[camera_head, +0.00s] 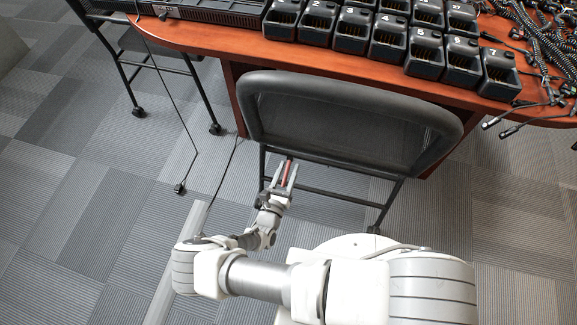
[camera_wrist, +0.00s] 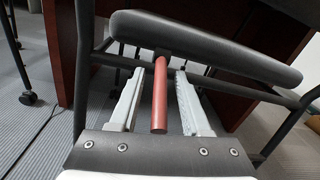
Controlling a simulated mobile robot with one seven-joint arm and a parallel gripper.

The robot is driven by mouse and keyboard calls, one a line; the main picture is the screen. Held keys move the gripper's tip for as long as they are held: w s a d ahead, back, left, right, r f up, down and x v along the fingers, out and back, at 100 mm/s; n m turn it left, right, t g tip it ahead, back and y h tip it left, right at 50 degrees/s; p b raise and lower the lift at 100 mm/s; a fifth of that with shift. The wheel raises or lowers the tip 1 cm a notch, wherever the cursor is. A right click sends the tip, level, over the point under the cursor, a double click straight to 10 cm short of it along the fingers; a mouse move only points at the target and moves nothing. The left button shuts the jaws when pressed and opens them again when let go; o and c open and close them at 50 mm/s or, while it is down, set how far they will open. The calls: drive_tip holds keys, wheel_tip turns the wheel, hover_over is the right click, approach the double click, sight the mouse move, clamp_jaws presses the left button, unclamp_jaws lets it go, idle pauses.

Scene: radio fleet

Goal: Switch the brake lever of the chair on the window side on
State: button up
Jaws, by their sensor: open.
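The chair (camera_head: 340,125) with a dark mesh back stands against the wooden table in the head view. Its red brake lever (camera_wrist: 160,95) shows in the wrist view, hanging from the dark padded bar (camera_wrist: 215,48). In the head view the lever (camera_head: 287,171) is a small reddish bar. My gripper (camera_head: 284,176) is below the chair back. In the wrist view my gripper (camera_wrist: 157,90) is open, with one pale finger on each side of the lever and a visible gap on both sides.
The wooden table (camera_head: 210,40) holds several black chargers (camera_head: 352,30) and a tangle of coiled cables (camera_head: 545,45). Another chair (camera_head: 125,60) with castors stands at the upper left. A thin cable (camera_head: 185,130) hangs to the floor.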

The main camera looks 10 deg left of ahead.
drive_tip(key=shift+c, duration=0.3)
clamp_jaws()
idle(1.2)
